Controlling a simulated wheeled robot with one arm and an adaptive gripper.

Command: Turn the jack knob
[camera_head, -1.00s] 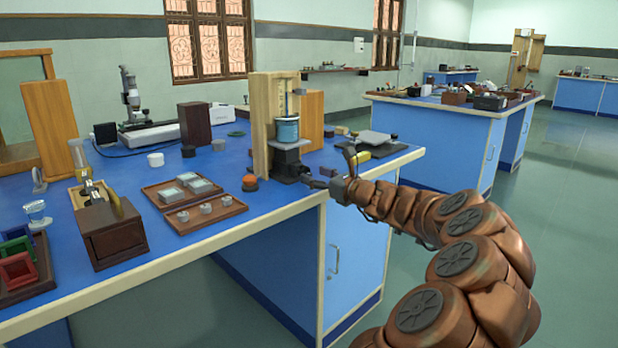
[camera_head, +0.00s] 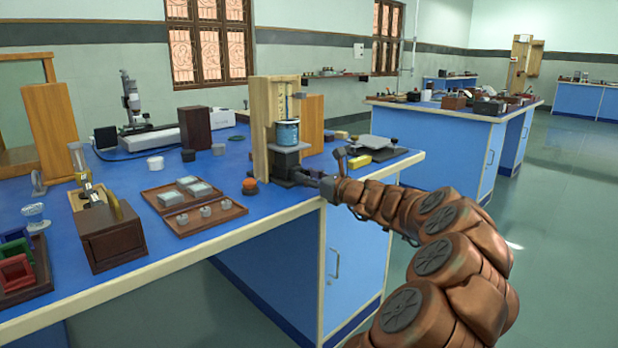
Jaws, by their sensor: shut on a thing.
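The lab jack (camera_head: 285,161) is a small dark stand at the foot of a wooden frame (camera_head: 261,125) near the bench's front edge. A blue-banded glass vessel (camera_head: 287,133) stands on the jack's top. My gripper (camera_head: 306,178) reaches in from the right, low beside the jack's front right side. Its jaws are shut on the jack knob, which is small and mostly hidden by the fingers.
An orange-topped knob-like piece (camera_head: 249,186) stands just left of the jack. A wooden tray with small cups (camera_head: 205,215) lies further left. A flat balance-like device (camera_head: 372,145) and a yellow block (camera_head: 358,158) lie behind my wrist. The floor at right is clear.

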